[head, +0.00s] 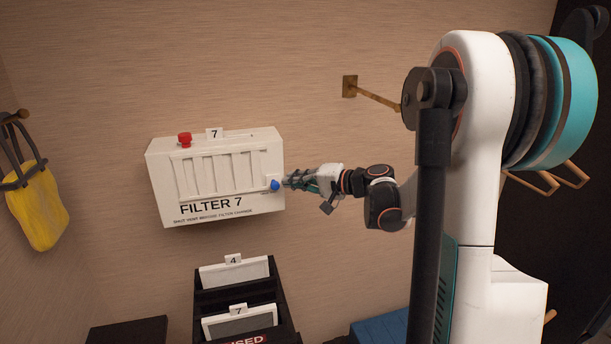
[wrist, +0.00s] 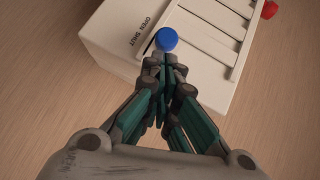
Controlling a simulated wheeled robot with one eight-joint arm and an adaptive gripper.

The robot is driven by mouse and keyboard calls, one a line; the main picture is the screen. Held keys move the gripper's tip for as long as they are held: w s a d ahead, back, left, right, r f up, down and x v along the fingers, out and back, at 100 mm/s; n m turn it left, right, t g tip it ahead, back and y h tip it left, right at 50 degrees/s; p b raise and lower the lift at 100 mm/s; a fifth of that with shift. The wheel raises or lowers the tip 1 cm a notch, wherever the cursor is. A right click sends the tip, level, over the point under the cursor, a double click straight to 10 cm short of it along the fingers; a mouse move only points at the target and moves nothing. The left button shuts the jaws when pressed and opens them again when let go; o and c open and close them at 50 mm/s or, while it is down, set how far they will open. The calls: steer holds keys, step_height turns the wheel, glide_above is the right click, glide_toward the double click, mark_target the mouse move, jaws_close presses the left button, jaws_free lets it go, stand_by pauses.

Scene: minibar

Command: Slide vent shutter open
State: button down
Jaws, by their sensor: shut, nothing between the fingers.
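The white filter box (head: 230,208) marked FILTER 7 hangs on the wall, with a slatted vent shutter (head: 215,174) on its front. A blue knob (head: 275,185) sits at the right end of the shutter. My gripper (head: 290,182) is shut and empty, coming from the right, with its fingertips at the knob. In the wrist view the blue knob (wrist: 167,39) is just beyond the fingertips (wrist: 164,62), beside the OPEN SHUT lettering. I cannot tell whether the fingertips touch it.
A red knob (head: 185,139) and a 7 tag (head: 214,133) are on top of the box. Below stands a black rack (head: 283,300) with panels tagged 4 and 7. A yellow bag (head: 38,207) hangs at left. A wooden peg (head: 375,97) juts from the wall.

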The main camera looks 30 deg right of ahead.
mark_target(276, 180)
steer(key=shift+w+a+f, duration=0.1)
steer(key=shift+w, duration=0.05)
steer(key=a, duration=0.1)
steer(key=a+b, duration=0.1)
steer(key=a, duration=0.1)
steer(key=shift+w, duration=0.35)
steer(key=shift+d, duration=0.1)
